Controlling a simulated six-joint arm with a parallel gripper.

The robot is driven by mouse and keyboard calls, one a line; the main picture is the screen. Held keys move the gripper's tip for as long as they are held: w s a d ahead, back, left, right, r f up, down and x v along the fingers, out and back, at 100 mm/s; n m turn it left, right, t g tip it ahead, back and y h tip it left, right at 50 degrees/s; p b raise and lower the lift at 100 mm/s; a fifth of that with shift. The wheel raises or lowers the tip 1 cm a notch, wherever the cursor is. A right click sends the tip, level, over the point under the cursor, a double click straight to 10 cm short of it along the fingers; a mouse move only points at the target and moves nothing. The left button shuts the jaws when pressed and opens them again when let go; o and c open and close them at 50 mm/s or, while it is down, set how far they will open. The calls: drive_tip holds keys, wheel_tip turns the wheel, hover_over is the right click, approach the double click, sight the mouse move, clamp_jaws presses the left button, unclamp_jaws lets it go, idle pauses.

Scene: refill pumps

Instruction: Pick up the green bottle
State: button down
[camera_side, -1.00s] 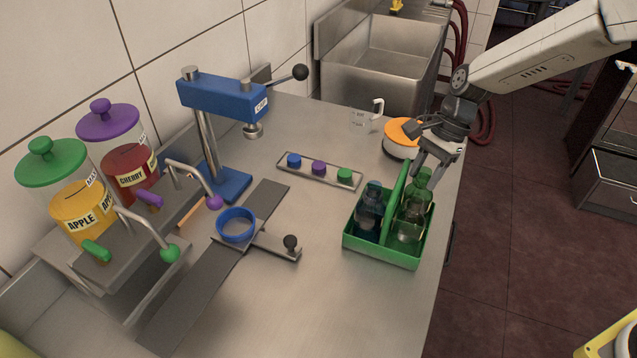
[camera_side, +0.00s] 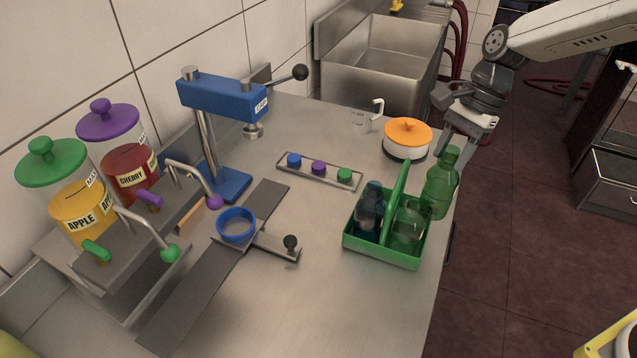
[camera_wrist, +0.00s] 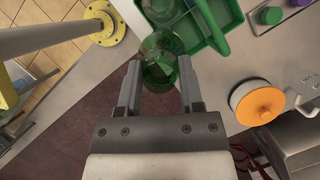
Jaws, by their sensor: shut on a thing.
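The green bottle (camera_side: 440,184) is a see-through green bottle, upright in the side view, to the right of the green carrier (camera_side: 381,256) and raised above the counter. My gripper (camera_side: 463,150) is shut on its upper part. In the wrist view the green bottle (camera_wrist: 158,72) sits between the two fingers of my gripper (camera_wrist: 160,90). The carrier has a tall middle handle. A dark blue bottle (camera_side: 370,207) stands in its left half, and a clear greenish bottle (camera_side: 408,228) stands in its right half.
A white pot with an orange lid (camera_side: 407,136) stands behind the carrier. A tray of blue, purple and green caps (camera_side: 318,169) lies to the left. A blue press (camera_side: 222,100) and juice dispensers (camera_side: 68,195) stand farther left. The counter's right edge is close to the bottle.

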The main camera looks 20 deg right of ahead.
drive_tip(key=s+d+r, duration=0.1)
drive_tip(key=s+r, duration=0.4)
drive_tip(key=s, duration=0.4)
drive_tip(key=shift+s+d, duration=0.35)
drive_tip(key=shift+s, duration=0.05)
drive_tip(key=shift+r, duration=0.2)
drive_tip(key=shift+r, duration=2.9)
drive_tip(key=shift+w, duration=0.1)
